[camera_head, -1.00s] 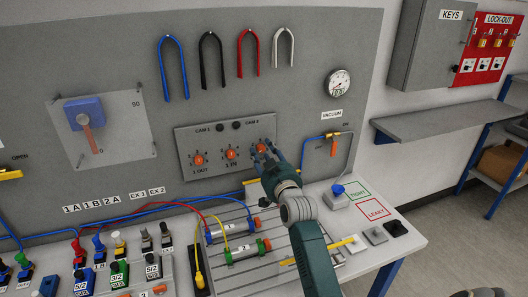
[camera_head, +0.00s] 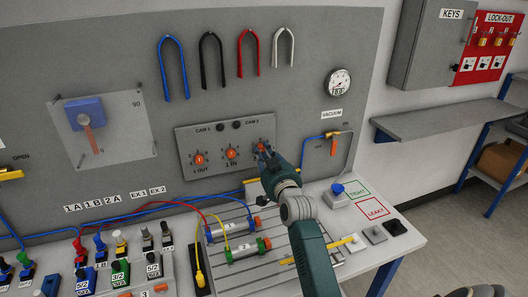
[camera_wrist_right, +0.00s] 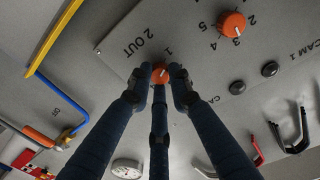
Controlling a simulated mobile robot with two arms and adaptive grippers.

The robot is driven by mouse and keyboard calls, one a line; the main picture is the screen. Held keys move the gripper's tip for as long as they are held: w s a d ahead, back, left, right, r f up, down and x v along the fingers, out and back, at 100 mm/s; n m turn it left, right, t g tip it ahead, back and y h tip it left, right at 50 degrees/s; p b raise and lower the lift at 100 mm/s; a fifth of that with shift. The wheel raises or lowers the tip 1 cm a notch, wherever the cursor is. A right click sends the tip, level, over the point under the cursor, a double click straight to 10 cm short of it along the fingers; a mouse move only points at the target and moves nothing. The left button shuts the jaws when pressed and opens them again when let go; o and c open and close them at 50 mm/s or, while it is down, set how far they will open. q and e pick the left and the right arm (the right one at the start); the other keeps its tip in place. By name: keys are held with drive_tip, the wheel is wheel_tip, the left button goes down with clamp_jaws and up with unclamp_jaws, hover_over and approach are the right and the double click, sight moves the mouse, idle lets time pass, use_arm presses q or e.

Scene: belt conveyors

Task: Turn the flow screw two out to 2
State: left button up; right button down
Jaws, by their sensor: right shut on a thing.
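The flow screw two out is an orange knob (camera_wrist_right: 160,75) beside the "2 OUT" lettering in the right wrist view; a "1" shows next to it, and the rest of its scale is hidden. My right gripper (camera_wrist_right: 160,83) is shut on this knob, its fingers around it. In the head view the right gripper (camera_head: 265,153) is at the right end of the flow panel (camera_head: 215,165) and covers most of the knob. My left gripper is not in view.
The 1 IN screw (camera_head: 231,154) and 1 OUT screw (camera_head: 199,159) sit left of the gripper. A vacuum lever (camera_head: 333,148) is to the right. Cylinders (camera_head: 243,251) and hoses lie on the bench below. A yellow bar (camera_wrist_right: 57,38) shows near the fingers.

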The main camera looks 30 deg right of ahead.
drive_tip(key=m+p, duration=0.1)
drive_tip(key=m, duration=0.1)
drive_tip(key=r+m+p, duration=0.1)
drive_tip(key=m+p, duration=0.1)
drive_tip(key=m, duration=0.1)
drive_tip(key=shift+d, duration=0.15)
drive_tip(key=m+p, duration=0.2)
drive_tip(key=m, duration=0.3)
drive_tip(key=shift+f, duration=0.1)
drive_tip(key=shift+d+m, duration=0.1)
drive_tip(key=shift+m, duration=0.2)
drive_tip(key=c, duration=1.6)
unclamp_jaws()
drive_tip(key=shift+f, duration=0.15)
